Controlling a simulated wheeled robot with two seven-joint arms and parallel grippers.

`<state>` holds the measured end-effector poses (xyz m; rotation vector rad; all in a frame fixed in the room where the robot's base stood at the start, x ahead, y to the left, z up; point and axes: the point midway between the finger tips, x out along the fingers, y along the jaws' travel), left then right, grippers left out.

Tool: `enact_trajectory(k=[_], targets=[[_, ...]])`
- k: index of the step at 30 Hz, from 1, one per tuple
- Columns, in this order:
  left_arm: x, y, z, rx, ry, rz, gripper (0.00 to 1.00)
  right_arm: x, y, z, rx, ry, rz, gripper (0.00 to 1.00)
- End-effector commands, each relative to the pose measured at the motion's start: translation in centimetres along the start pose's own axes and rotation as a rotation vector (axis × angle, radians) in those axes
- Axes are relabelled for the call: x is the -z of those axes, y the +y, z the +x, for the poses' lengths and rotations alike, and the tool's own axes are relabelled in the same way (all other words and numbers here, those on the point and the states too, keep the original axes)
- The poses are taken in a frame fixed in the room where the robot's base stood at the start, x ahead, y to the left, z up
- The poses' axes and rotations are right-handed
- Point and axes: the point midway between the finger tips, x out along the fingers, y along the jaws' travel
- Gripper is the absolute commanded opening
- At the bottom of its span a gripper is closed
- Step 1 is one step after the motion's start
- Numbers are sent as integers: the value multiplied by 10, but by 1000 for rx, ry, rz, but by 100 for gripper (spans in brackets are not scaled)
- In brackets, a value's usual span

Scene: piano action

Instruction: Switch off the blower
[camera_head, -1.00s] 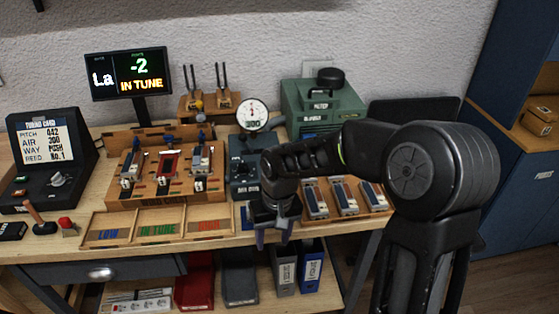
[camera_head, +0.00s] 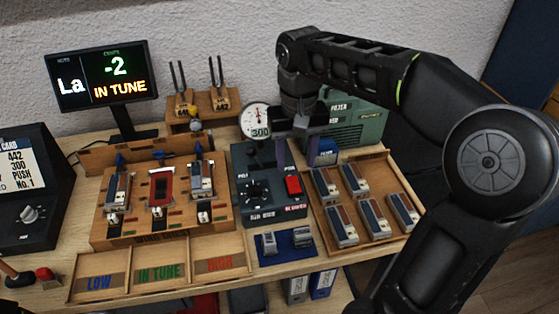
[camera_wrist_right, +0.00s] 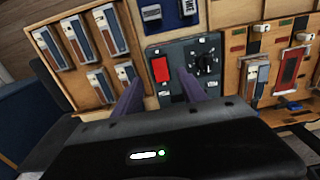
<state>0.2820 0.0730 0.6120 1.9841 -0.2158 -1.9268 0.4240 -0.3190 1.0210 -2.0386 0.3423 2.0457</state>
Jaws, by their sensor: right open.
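The green blower box (camera_head: 352,128) stands at the back right of the bench, partly hidden behind my right arm. In front of it is a blue-grey control box (camera_head: 248,158) with a black dial (camera_head: 256,190) and a red rocker switch (camera_head: 293,186). The switch (camera_wrist_right: 160,69) also shows in the right wrist view, beside the dial (camera_wrist_right: 205,64). My right gripper (camera_head: 296,158) is open and empty, its fingers pointing down near the switch. I cannot tell whether they touch the box. In the wrist view the fingers (camera_wrist_right: 160,92) flank the switch's column. My left gripper is not in view.
A tray (camera_head: 378,246) of several reed blocks stands right of the control box. A wooden fixture (camera_head: 130,232) with three blocks stands left. A round gauge (camera_head: 256,121) rises behind the control box. A screen (camera_head: 103,76) reads "La -2 IN TUNE".

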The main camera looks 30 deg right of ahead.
Motion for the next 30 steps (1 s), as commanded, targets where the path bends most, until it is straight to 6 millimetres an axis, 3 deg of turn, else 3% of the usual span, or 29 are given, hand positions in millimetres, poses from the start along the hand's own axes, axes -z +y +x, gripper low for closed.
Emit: enact_trajectory(k=[16, 30], targets=[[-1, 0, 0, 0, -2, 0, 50, -1, 2, 4, -1, -2, 5, 49], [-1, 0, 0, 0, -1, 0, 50, -1, 2, 68, 0, -2, 4, 49]])
